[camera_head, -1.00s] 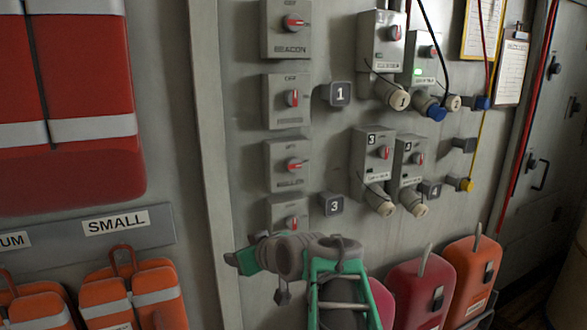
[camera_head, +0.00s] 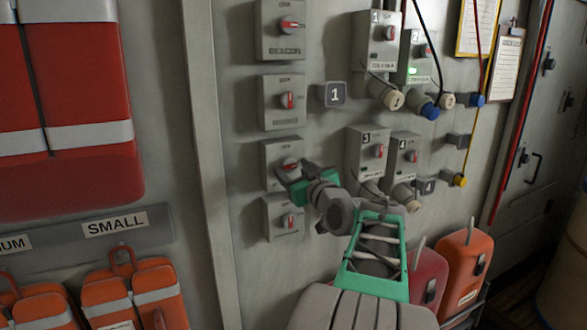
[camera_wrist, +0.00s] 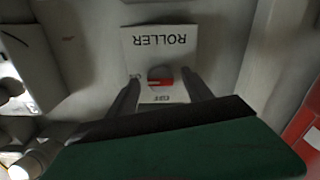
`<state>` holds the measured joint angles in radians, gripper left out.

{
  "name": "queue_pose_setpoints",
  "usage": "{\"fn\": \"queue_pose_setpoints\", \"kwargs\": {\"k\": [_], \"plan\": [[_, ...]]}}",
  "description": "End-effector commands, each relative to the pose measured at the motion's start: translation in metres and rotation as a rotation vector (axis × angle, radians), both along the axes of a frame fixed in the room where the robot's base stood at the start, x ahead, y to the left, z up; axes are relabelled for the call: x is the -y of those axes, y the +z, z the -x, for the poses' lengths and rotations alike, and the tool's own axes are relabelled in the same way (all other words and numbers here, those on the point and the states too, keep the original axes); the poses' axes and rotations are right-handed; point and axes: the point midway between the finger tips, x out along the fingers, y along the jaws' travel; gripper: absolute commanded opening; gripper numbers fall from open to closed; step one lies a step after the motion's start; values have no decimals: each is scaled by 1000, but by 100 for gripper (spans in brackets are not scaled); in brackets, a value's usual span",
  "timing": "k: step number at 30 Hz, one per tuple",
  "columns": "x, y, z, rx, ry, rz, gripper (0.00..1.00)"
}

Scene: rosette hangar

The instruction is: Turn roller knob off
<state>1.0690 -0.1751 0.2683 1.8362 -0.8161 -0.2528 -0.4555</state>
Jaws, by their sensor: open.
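The ROLLER switch box (camera_head: 272,155) is a grey box on the wall, third down in the left column. It also shows upside down in the wrist view (camera_wrist: 160,45), with the ROLLER label above and the OFF mark below the knob. The roller knob (camera_wrist: 160,82) is round with a red pointer lying sideways, across the line to the OFF mark. My gripper (camera_wrist: 161,79) is open, with one dark finger on each side of the knob. Contact with the knob cannot be told. In the head view my gripper (camera_head: 292,178) covers the box's lower part.
The BEACON box (camera_head: 270,30) and another knob box (camera_head: 275,100) are above, and one more (camera_head: 272,217) is just below. Socket boxes (camera_head: 367,150) with plugs and cables are to the right. Red and orange cases (camera_head: 463,265) stand low at right.

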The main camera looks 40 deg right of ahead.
Motion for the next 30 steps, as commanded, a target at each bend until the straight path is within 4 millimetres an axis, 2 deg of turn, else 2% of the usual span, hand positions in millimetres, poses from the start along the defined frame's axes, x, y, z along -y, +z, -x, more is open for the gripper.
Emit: {"fn": "queue_pose_setpoints", "kwargs": {"k": [4,25,30], "plan": [[0,-1,0,-1,0,0,58],[0,-1,0,-1,1,-1,0],[0,-1,0,-2,1,2,0]]}}
